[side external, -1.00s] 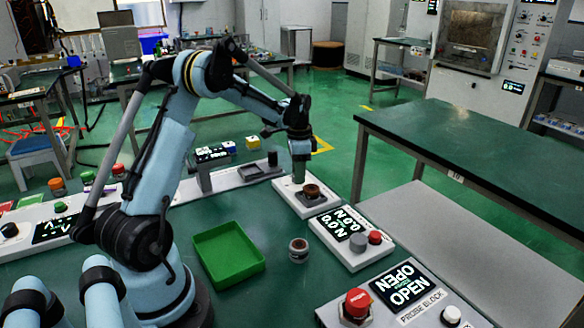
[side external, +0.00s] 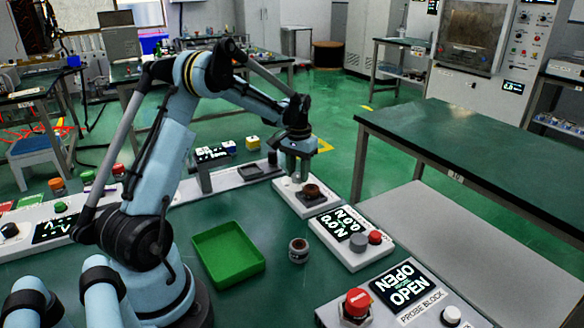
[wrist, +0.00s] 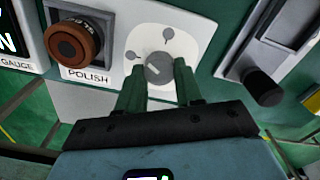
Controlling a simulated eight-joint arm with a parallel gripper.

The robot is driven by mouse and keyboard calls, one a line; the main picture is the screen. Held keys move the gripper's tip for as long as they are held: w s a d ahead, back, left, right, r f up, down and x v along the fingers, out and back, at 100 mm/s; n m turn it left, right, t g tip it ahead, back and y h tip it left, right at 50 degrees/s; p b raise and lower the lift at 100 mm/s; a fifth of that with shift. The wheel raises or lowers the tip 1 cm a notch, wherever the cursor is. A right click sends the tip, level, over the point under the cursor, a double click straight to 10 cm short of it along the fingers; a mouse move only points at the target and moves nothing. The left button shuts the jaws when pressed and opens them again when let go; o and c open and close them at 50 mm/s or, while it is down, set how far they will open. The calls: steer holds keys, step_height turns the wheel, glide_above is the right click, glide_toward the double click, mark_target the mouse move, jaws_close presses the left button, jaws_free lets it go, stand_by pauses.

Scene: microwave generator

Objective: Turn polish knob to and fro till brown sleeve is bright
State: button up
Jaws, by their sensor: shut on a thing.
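The polish knob (wrist: 158,67) is a grey round dial with a pale pointer line on a white plate in the wrist view. My gripper (wrist: 159,74) has its two green fingers on either side of it, shut on it. In the side view my gripper (side external: 296,174) reaches down onto the polish block and hides the knob. The brown sleeve (wrist: 74,42) sits on the block left of the knob, above the POLISH label, brown with a dark core. It also shows in the side view (side external: 313,191), just right of my fingers.
A gauge block (side external: 350,258) with a display and red and grey knobs stands in front. A small ringed part (side external: 299,250) and a green tray (side external: 204,240) lie on the bench. In the wrist view, a panel with a black knob (wrist: 264,87) is to the right.

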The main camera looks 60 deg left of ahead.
mark_target(298, 174)
steer(key=shift+n, duration=0.5)
steer(key=o, duration=1)
steer(key=shift+o, duration=0.2)
step_height(298, 174, up, 12)
steer(key=shift+r, duration=0.1)
